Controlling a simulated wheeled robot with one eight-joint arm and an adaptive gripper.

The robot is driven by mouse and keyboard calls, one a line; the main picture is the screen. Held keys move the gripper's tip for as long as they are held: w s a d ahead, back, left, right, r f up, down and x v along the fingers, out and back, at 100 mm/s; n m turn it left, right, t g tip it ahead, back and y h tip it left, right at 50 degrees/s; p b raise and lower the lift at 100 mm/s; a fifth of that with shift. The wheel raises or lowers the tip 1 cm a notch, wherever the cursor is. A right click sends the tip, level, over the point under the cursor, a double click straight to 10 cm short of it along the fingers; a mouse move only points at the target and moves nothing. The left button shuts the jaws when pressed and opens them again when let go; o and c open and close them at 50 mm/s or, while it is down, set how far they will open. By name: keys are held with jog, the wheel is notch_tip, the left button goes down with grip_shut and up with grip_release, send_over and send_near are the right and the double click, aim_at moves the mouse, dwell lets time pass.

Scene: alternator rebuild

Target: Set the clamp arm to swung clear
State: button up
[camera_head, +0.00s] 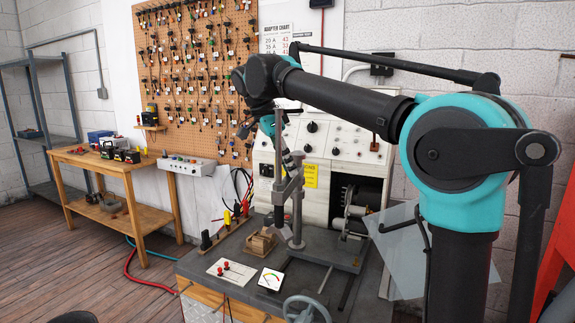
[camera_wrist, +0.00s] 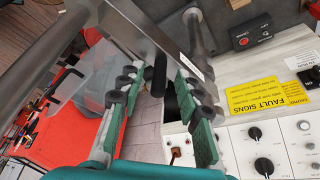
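The clamp arm (camera_wrist: 150,28) is a grey metal bar that crosses the top of the wrist view, with a small white label near its end. A short black handle (camera_wrist: 160,75) hangs from it. In the head view the grey clamp stand (camera_head: 297,205) rises from the bench. My gripper (camera_wrist: 158,100) is open in the wrist view, with one green-padded finger on each side of the handle. A gap shows on both sides, so it looks apart from the handle. In the head view my gripper (camera_head: 288,152) is small and dark at the top of the clamp stand.
The test panel (camera_head: 330,140) with knobs and a yellow sign (camera_head: 310,175) stands close behind the clamp. A meter (camera_head: 271,279), a red-post plate (camera_head: 231,271) and a handwheel (camera_head: 306,309) are on the bench front. A wooden side table (camera_head: 95,160) stands left.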

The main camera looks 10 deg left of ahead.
jog(key=v, duration=1.2)
jog(key=shift+s, duration=0.1)
